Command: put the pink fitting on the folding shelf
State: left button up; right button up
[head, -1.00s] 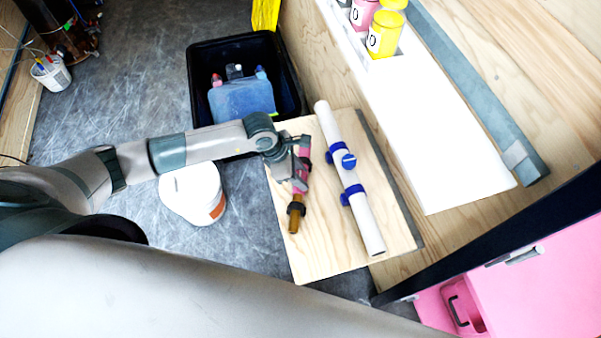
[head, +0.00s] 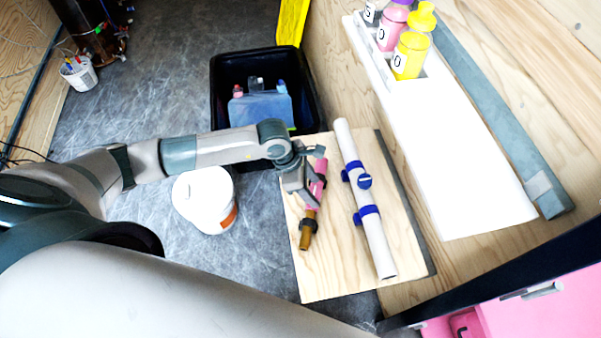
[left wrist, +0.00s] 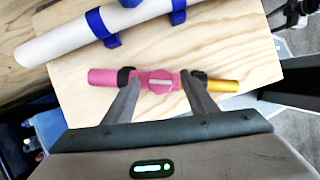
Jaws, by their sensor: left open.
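The pink fitting (head: 319,182), with a brass-coloured end and black collars, appears to lie on the light plywood board (head: 345,270), which I take to be the folding shelf. It lies to the left of a white pipe with blue clamps. My left gripper (head: 307,194) is open, just left of the fitting's middle, and partly covers it. In the left wrist view the fitting (left wrist: 103,77) lies across the board (left wrist: 90,125), beyond my two spread fingers (left wrist: 160,82). Whether the fingertips touch it I cannot tell. My right gripper is not in view.
The white pipe (head: 350,150) lies close beside the fitting. A black bin (head: 222,85) with a blue container stands behind the board, and a white bucket (head: 203,195) is left of it. A white ledge (head: 450,190) holding coloured bottles runs along the wall.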

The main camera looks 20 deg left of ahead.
pick_arm(q)
jog(key=b+v, duration=0.3)
jog(key=v, duration=0.6)
jog(key=shift+r, duration=0.4)
jog(key=shift+a, duration=0.15)
